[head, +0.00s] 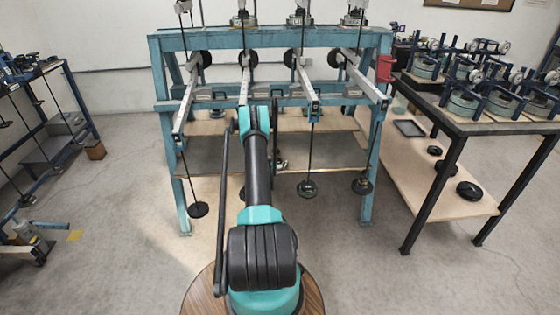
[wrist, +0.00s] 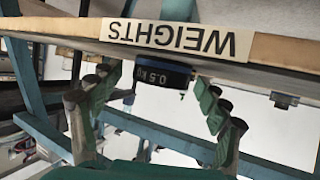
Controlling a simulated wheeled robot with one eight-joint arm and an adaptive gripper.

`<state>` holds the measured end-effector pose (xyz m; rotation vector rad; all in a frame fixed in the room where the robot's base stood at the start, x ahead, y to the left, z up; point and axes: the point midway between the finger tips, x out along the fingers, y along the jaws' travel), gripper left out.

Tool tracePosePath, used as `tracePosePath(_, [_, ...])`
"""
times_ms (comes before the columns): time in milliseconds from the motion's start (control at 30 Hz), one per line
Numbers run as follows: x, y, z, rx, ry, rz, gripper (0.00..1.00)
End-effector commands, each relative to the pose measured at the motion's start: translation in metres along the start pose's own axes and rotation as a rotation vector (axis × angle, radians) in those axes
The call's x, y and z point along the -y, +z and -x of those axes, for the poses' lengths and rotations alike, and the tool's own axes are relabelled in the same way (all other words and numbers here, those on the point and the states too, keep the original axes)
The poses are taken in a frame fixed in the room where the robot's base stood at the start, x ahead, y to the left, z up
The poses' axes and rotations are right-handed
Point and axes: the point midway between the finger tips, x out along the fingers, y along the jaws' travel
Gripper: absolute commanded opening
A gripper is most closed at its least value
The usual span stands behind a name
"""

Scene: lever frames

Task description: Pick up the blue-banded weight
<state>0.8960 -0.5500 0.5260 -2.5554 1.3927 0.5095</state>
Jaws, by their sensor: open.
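The blue-banded weight (wrist: 163,75) shows in the wrist view as a dark disc marked 0.5 kg, with a blue band around it. It is at the edge of the shelf board that bears the WEIGHTS label. My gripper (wrist: 155,88) is open, with one finger to the left of the weight and one to the right in the picture. Gaps show on both sides, and I cannot tell how far the weight lies from the fingertips. In the head view my arm reaches toward the teal frame, and I cannot make out the gripper or the weight there.
The WEIGHTS label (wrist: 178,37) shows upside down on the board's edge. The teal lever frame (head: 160,90) stands ahead, with hanging rods and weights. A dark table (head: 480,125) with apparatus stands at the right, above a wooden shelf (head: 425,195) with black discs.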

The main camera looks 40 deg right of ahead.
Motion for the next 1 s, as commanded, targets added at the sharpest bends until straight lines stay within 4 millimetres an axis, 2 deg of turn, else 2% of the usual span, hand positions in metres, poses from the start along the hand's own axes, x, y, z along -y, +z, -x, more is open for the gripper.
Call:
tracePosePath(300, [0.0007, 0.0038, 0.0005, 0.000, 0.001, -0.001, 0.76])
tracePosePath(800, [0.0007, 0.0036, 0.0004, 0.000, 0.000, -0.001, 0.14])
tracePosePath(1000, [0.0008, 0.0030, 0.0004, -0.001, 0.000, 0.000, 0.13])
